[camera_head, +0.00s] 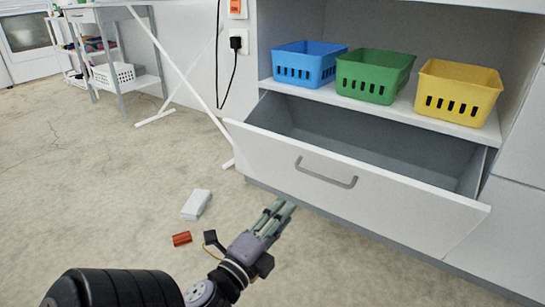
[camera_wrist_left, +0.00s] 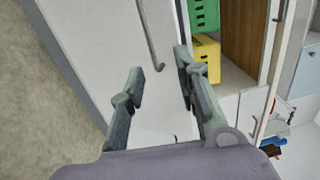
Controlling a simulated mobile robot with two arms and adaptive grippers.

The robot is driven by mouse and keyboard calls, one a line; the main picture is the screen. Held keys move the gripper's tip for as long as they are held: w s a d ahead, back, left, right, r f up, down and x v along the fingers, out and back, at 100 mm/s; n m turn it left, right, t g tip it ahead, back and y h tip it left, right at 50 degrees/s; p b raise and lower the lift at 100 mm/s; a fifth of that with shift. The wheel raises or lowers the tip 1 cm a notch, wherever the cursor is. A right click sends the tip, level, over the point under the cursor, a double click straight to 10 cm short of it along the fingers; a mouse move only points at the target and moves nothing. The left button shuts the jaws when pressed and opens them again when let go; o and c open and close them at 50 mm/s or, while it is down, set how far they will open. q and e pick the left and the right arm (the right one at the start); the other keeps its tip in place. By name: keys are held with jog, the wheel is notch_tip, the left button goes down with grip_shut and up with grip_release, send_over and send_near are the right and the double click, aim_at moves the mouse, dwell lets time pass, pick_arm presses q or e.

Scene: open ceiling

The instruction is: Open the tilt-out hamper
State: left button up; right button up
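The tilt-out hamper (camera_head: 380,204) is a white front panel, tipped outward at the top, with its grey inside showing behind the panel. Its grey bar handle (camera_head: 325,178) is on the panel's face; the handle also shows in the left wrist view (camera_wrist_left: 153,45). My left gripper (camera_head: 284,206) is low in front of the panel, below and left of the handle in the head view. In the left wrist view, the left gripper's fingers (camera_wrist_left: 160,65) are spread with nothing between them, apart from the handle. My right gripper is in neither view.
A blue basket (camera_head: 305,64), a green basket (camera_head: 374,76) and a yellow basket (camera_head: 458,92) stand on the shelf above the hamper. A white box (camera_head: 196,204) and a red block (camera_head: 182,239) lie on the floor. The floor at left is mostly clear.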

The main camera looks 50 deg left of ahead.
pick_arm(q)
jog(key=v, duration=0.3)
jog(key=shift+f, duration=0.3)
jog(key=shift+p, duration=0.3)
jog(key=shift+r, duration=0.1)
